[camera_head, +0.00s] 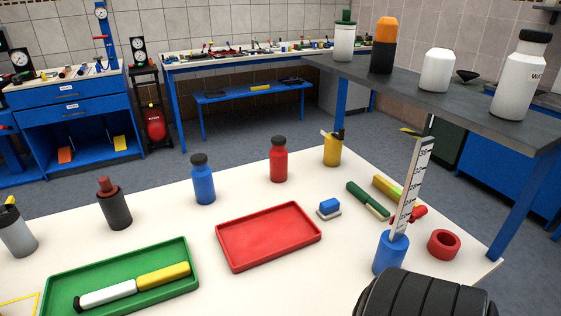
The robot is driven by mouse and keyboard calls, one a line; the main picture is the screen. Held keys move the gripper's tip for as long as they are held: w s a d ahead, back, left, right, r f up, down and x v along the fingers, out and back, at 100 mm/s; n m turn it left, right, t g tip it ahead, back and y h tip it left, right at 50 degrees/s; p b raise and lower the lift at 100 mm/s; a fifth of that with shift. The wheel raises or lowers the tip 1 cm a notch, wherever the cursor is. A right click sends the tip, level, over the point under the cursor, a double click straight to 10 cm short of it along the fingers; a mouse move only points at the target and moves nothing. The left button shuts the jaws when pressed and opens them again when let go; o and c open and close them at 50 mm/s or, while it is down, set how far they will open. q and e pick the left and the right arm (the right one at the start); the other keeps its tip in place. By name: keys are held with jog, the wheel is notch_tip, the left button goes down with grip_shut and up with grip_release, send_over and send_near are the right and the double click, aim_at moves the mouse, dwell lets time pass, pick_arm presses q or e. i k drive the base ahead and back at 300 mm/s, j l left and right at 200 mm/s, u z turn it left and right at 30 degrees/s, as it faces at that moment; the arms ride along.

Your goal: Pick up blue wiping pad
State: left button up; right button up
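The blue wiping pad (329,206) is a small blue block with a pale underside. It lies on the white table (290,288), to the right of the red tray (268,237), with a small gap between them. Nothing covers the pad. Neither of my grippers shows in the head view. A black ribbed rounded shape (425,296) fills the lower right edge; I cannot tell whether it is part of my arm.
A blue cup (389,254) with an upright ruler stands right of the pad. A green-handled brush (367,200) and a red ring (443,244) lie nearby. Several bottles line the far side. A green tray (188,257) sits left. Table around the pad's front is clear.

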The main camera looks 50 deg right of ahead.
aim_at(328, 209)
jog(key=z, duration=2.05)
